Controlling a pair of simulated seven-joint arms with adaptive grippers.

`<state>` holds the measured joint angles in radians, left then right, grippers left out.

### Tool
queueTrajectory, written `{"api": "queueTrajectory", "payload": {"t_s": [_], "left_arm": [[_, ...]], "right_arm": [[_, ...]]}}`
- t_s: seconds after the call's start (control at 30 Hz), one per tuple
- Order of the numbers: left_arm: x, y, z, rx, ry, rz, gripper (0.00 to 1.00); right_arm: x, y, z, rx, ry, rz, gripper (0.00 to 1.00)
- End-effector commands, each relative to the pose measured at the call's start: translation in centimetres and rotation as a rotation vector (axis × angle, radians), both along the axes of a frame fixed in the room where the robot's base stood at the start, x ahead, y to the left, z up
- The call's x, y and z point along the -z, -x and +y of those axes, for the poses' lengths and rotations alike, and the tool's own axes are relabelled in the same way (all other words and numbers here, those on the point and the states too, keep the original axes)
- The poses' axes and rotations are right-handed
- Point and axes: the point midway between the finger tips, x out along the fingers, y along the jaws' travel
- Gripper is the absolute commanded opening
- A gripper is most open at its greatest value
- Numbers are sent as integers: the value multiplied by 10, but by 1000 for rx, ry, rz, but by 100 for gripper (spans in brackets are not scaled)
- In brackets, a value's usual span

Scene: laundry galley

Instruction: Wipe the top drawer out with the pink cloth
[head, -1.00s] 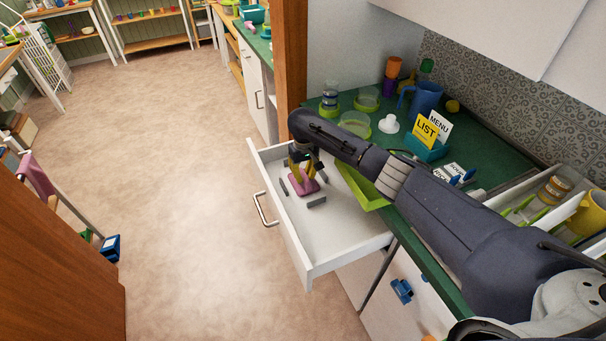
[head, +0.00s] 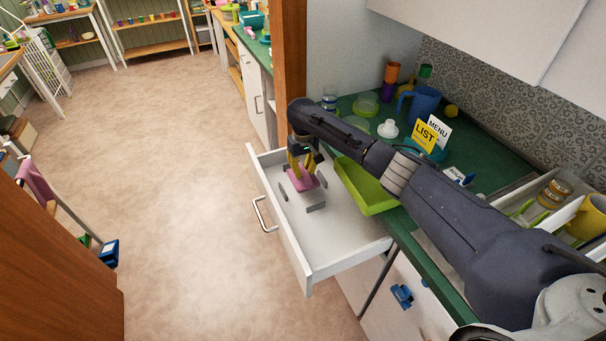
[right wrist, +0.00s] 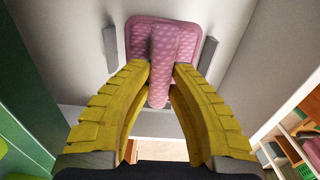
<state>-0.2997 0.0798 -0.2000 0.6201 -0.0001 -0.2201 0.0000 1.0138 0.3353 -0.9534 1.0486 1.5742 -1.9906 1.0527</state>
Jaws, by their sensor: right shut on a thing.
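The pink cloth (head: 304,181) is a small patterned pad with a raised ridge in the middle. It is inside the open top drawer (head: 338,240), towards the drawer's far end, and appears to be down on its floor. My right gripper (head: 301,171) reaches down from above with its yellow fingers shut on the ridge. The right wrist view shows the cloth (right wrist: 185,35) between and beyond the fingertips (right wrist: 161,75). Grey strips (head: 283,193) (head: 316,207) lie on the drawer floor near the cloth. My left gripper is not in view.
A lime green tray (head: 362,187) sits at the counter edge beside the drawer, under my right arm. The green counter (head: 480,140) holds a blue jug (head: 427,101), a white cup (head: 388,129) and a yellow LIST card (head: 424,136). The floor left of the drawer is clear.

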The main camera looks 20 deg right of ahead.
Motion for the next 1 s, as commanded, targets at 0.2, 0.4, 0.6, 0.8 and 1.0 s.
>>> {"api": "queueTrajectory", "payload": {"t_s": [0.2, 0.4, 0.6, 0.8, 1.0], "left_arm": [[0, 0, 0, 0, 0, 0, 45], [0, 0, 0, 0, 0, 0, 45], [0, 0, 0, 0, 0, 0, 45], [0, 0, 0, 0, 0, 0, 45], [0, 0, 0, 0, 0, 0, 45]], "right_arm": [[-15, 0, 0, 0, 0, -1, 0], [-29, 0, 0, -1, 0, -2, 0], [-42, 0, 0, -1, 1, -1, 0], [-54, 0, 0, 0, 1, -1, 0], [-60, 0, 0, 0, -1, 0, 0]]}}
